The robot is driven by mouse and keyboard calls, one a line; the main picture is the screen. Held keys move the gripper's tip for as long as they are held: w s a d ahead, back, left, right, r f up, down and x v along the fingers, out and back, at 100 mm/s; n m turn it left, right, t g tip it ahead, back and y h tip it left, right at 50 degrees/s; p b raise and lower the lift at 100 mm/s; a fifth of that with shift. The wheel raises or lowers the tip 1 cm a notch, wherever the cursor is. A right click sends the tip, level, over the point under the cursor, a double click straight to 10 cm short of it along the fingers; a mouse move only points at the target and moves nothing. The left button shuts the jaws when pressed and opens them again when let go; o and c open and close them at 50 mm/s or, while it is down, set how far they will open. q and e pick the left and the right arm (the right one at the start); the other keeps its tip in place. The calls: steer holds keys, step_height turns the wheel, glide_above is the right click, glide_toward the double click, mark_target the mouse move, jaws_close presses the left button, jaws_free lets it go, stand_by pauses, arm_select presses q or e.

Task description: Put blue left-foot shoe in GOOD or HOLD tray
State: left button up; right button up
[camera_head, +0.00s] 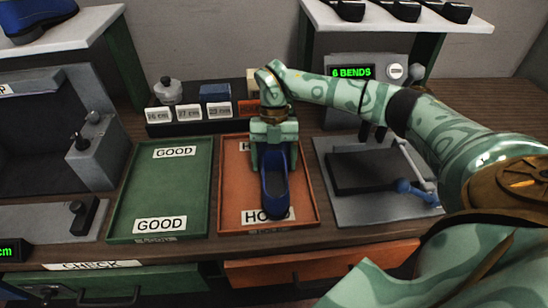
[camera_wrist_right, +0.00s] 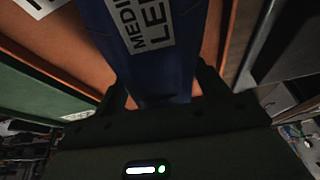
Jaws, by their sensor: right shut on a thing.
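The blue shoe (camera_head: 275,187) is held by my right gripper (camera_head: 273,150) over the orange HOLD tray (camera_head: 303,212). My right gripper is shut on it. In the right wrist view the shoe (camera_wrist_right: 178,70) lies between the two fingers and carries a white label with partly cut-off letters, "MEDI" and "LE". I cannot tell whether the shoe touches the tray floor. The green GOOD tray (camera_head: 160,188) is empty, just left of the HOLD tray. My left gripper is not in view.
A grey device (camera_head: 375,180) with a dark plate and blue-knobbed lever stands right of the HOLD tray. Behind the trays is a dark rack with small numbered signs (camera_head: 188,113). A grey machine (camera_head: 60,140) stands at left. Another blue shoe (camera_head: 38,18) sits on the upper left shelf.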

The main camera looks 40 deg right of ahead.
steer(key=o, duration=1.3)
steer(key=p+v, duration=0.2)
steer(key=v, duration=1.4)
steer(key=shift+d+r+p, duration=0.1)
steer(key=shift+r+p, duration=0.05)
steer(key=shift+p, duration=0.25)
